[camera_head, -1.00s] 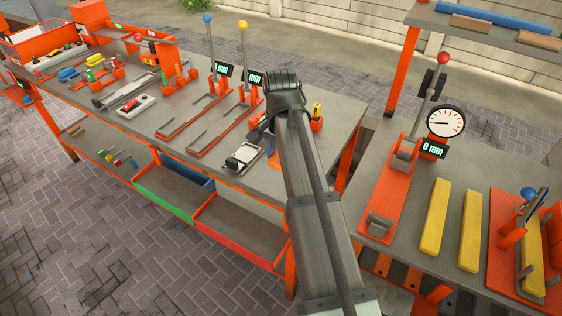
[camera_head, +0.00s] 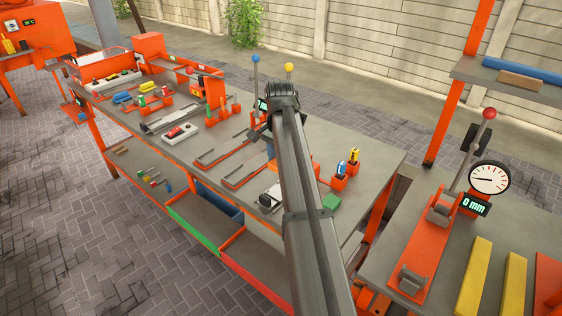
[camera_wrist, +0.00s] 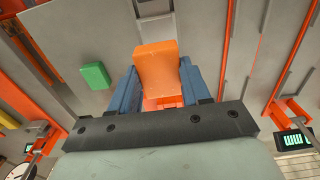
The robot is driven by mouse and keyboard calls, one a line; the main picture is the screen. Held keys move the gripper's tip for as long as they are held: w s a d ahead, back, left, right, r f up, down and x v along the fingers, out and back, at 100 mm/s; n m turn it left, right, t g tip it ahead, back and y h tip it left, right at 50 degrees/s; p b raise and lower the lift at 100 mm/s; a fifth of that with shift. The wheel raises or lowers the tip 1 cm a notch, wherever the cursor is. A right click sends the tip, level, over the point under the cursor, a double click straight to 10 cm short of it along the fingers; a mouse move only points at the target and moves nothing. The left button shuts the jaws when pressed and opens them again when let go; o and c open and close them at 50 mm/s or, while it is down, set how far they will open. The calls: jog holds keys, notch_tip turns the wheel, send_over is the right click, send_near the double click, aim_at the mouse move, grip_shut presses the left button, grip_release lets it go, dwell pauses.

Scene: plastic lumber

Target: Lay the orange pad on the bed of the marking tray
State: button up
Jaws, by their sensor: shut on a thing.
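The orange pad (camera_wrist: 156,60) is held between the blue fingers of my gripper (camera_wrist: 158,72) in the wrist view, above the grey bench top. A small tray-like piece with white and black parts (camera_head: 269,197) lies near the bench's front edge, partly behind my arm. I cannot tell for certain whether it is the marking tray.
A green block (camera_head: 331,202) lies right of my arm; it also shows in the wrist view (camera_wrist: 95,76). Orange holders (camera_head: 340,180) with upright markers stand behind it. A dial gauge station (camera_head: 489,180) stands right.

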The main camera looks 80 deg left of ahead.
jog(key=shift+f, duration=0.1)
jog(key=shift+f, duration=4.2)
jog(key=shift+f, duration=0.65)
jog(key=o, duration=1.1)
jog(key=shift+o, duration=0.2)
notch_tip(320, 180, up, 14)
jog(key=shift+f, duration=0.15)
